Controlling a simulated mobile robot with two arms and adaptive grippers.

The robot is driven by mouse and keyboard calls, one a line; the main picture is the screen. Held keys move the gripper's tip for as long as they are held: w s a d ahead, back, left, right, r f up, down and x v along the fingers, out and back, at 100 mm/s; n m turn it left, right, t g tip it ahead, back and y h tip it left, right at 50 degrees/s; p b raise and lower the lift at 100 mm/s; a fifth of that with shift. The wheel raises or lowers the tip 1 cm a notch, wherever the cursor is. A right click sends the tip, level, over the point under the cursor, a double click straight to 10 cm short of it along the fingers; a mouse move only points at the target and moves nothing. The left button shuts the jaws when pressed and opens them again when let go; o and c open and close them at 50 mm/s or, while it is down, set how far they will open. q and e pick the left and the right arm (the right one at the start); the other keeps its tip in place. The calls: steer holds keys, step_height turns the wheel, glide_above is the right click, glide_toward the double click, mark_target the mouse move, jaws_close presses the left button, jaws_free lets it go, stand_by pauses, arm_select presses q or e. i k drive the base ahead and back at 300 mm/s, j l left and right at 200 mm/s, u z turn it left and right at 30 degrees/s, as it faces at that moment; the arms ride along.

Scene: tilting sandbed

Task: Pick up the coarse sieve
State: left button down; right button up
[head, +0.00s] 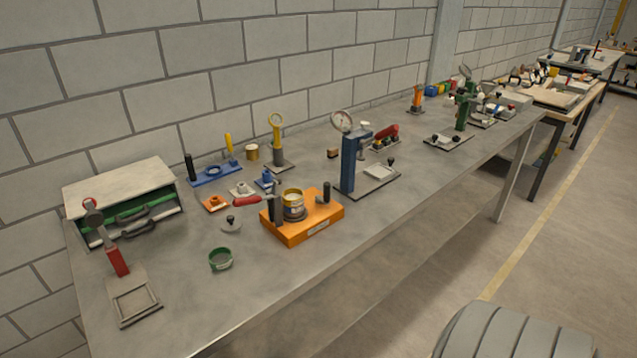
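No object is plainly recognisable as the coarse sieve at this size. A small round green cup or ring (220,259) stands alone near the front edge of the metal workbench (190,315). A round brass-coloured stack (293,200) sits on an orange base (315,222), beside a red-handled lever (248,201). A small brass cylinder (252,152) stands near the wall. I cannot tell whether any of these has a mesh. Neither of my grippers is in view.
A drawer cabinet (120,187) and a red-handled tool on a plate (133,302) stand at the left. A blue column with a dial (350,160) is right of the orange base. The bench front near the green cup is fairly clear. More benches (565,95) stand farther back.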

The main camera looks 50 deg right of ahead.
mark_target(292, 197)
steer(key=z, duration=1.35)
steer(key=i+l+z, duration=0.15)
